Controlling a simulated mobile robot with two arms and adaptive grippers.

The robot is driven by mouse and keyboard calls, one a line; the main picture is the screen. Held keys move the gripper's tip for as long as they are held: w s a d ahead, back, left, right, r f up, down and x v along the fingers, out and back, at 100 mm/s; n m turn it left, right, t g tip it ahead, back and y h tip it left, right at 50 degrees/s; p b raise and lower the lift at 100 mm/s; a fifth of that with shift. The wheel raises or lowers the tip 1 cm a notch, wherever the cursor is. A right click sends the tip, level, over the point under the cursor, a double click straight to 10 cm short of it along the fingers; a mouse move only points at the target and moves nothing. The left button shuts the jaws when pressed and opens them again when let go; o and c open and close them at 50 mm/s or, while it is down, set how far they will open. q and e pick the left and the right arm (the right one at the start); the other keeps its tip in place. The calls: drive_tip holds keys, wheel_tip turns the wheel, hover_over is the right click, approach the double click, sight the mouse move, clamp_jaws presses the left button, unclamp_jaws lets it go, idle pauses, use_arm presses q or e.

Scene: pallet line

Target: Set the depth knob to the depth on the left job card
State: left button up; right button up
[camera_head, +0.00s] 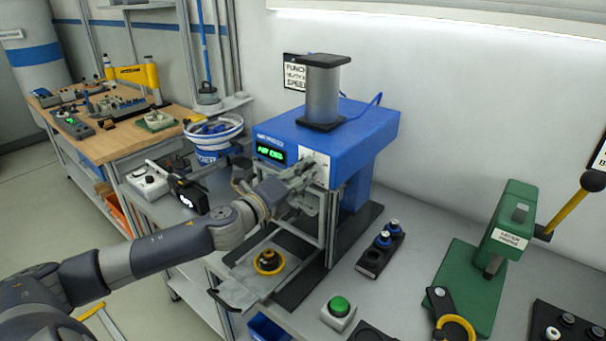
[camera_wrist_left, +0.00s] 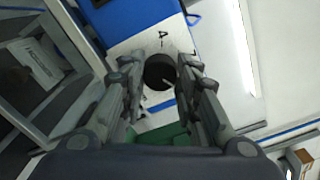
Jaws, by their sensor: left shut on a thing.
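The blue press (camera_head: 340,130) stands at the middle of the bench with a green lit display (camera_head: 270,153) on its front. Right of the display is a white dial plate (camera_head: 318,160). My left gripper (camera_head: 305,172) reaches to this plate and hides the knob in the head view. In the left wrist view, my left gripper (camera_wrist_left: 160,72) is shut on the black depth knob (camera_wrist_left: 160,71), one finger on each side. A light pointer line shows on the knob. The plate (camera_wrist_left: 128,46) carries a dark mark above the knob. I cannot make out a job card. My right gripper is out of view.
A yellow ring part (camera_head: 269,262) sits on the press's slide below my arm. A green button box (camera_head: 338,312), a black holder with blue-topped parts (camera_head: 380,250) and a green lever press (camera_head: 480,260) stand to the right.

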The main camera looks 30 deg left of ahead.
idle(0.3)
use_arm(q)
drive_tip(key=o, duration=1.1)
drive_tip(key=shift+s, duration=0.1)
drive_tip(key=shift+s+a, duration=0.15)
drive_tip(key=shift+s, duration=1.8)
drive_tip(key=shift+s+a, duration=0.15)
drive_tip(key=shift+s, duration=1.85)
drive_tip(key=shift+s+a, duration=0.15)
drive_tip(key=shift+s, duration=1.8)
